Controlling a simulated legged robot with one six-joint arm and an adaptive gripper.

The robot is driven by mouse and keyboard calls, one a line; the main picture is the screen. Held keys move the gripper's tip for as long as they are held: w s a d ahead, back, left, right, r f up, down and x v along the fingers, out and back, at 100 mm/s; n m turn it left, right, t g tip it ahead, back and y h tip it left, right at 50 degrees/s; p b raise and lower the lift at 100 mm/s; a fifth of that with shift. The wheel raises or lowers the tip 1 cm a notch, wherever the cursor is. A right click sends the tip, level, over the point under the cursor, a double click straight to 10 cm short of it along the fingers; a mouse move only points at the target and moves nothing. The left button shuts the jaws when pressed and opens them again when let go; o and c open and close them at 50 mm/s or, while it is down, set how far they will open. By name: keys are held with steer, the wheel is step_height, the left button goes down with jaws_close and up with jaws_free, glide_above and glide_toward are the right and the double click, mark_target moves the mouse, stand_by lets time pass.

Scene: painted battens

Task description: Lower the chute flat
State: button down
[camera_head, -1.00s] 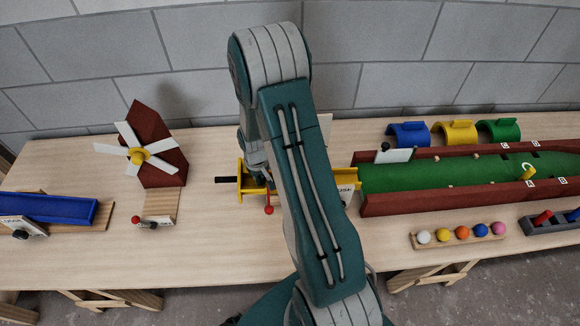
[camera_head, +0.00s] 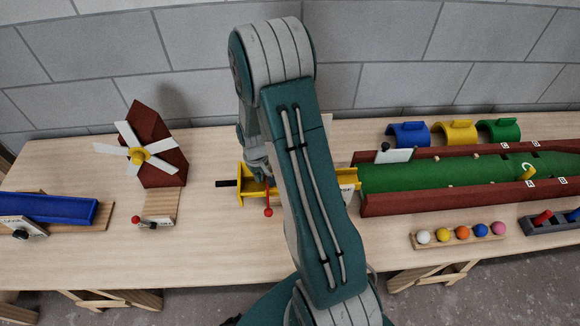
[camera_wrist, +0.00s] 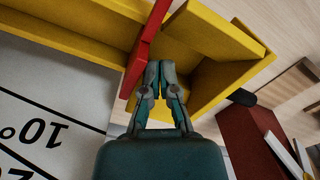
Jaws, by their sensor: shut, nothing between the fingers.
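A yellow trough (camera_head: 246,190), which I take to be the chute, lies at the table's middle, partly hidden behind my arm. A black rod (camera_head: 226,183) sticks out of its left end. A red lever (camera_head: 268,200) with a ball end hangs at its front. In the wrist view the yellow walls (camera_wrist: 214,33) fill the top, and the red bar (camera_wrist: 146,45) crosses beside my fingers. My gripper (camera_wrist: 160,72) is shut and empty, its tips inside the trough close to the red bar; I cannot tell whether they touch. A white scale plate (camera_wrist: 40,125) reads 10.
A green lane with red-brown walls (camera_head: 420,203) runs right of the trough. A ball rack (camera_head: 455,240) stands in front of it. A windmill (camera_head: 155,155) and a blue trough (camera_head: 50,208) stand left. The table's front middle is clear.

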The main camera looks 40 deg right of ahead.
step_height(320, 180, up, 8)
steer(key=shift+r, duration=0.25)
stand_by(0.5)
stand_by(0.5)
